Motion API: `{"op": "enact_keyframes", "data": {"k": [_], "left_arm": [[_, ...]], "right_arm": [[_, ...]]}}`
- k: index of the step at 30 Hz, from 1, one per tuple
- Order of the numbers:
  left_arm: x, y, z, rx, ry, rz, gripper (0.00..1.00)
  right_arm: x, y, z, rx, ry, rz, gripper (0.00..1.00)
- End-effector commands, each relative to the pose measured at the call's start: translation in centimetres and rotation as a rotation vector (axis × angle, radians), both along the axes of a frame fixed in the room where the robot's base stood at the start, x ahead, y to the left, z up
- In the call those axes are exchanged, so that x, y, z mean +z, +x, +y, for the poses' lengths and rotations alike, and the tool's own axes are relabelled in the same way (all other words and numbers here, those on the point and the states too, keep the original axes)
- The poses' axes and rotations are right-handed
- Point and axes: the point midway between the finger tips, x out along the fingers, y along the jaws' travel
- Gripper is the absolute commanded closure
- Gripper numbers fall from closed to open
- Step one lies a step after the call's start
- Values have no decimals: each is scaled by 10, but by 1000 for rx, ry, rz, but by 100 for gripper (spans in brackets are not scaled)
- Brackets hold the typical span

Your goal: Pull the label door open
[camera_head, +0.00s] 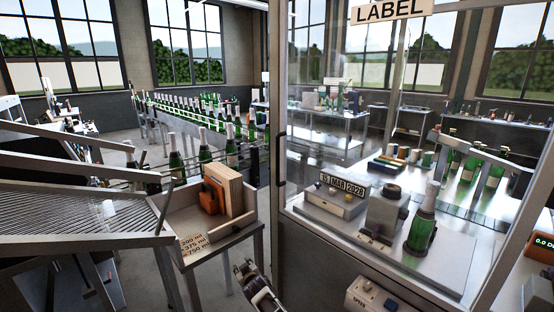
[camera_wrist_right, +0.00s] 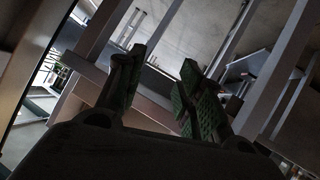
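The label booth is a glass-walled enclosure under a LABEL sign (camera_head: 393,10). Its glass front (camera_head: 330,100) has a grey metal upright (camera_head: 277,90) on the left, with a small dark fitting on it. The front looks closed, though I cannot tell surely. My right gripper (camera_head: 243,268) is low at bottom centre, left of and below the booth's front edge, apart from the upright. In the right wrist view its two green-padded fingers (camera_wrist_right: 165,88) are spread with nothing between them. My left gripper is not in view.
Inside the booth stand a date stamp unit (camera_head: 336,196), a dark round device (camera_head: 386,212) and a green bottle (camera_head: 422,222). A wooden tray (camera_head: 222,232) on a stand is left of my gripper. A metal chute (camera_head: 80,215) and bottle conveyor lie further left.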

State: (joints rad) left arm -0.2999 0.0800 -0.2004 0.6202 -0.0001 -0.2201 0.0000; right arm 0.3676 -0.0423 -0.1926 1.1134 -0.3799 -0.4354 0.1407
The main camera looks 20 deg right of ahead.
Motion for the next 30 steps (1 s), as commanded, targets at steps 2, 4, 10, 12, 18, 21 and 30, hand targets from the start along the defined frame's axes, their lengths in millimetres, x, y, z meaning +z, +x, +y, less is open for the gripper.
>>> {"op": "enact_keyframes", "data": {"k": [2,4,10,12,18,21,30], "left_arm": [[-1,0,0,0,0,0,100],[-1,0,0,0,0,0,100],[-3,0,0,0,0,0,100],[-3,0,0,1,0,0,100],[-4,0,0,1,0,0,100],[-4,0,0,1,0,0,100],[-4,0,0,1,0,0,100]], "right_arm": [[53,21,1,-18,-11,-66,63],[97,34,-1,-41,-20,-119,63],[223,53,-14,-142,-37,-265,63],[263,52,-22,-190,-35,-314,63],[366,31,-55,-369,2,-445,63],[403,12,-76,-482,47,-500,63],[429,-19,-107,-668,157,-564,63]]}}
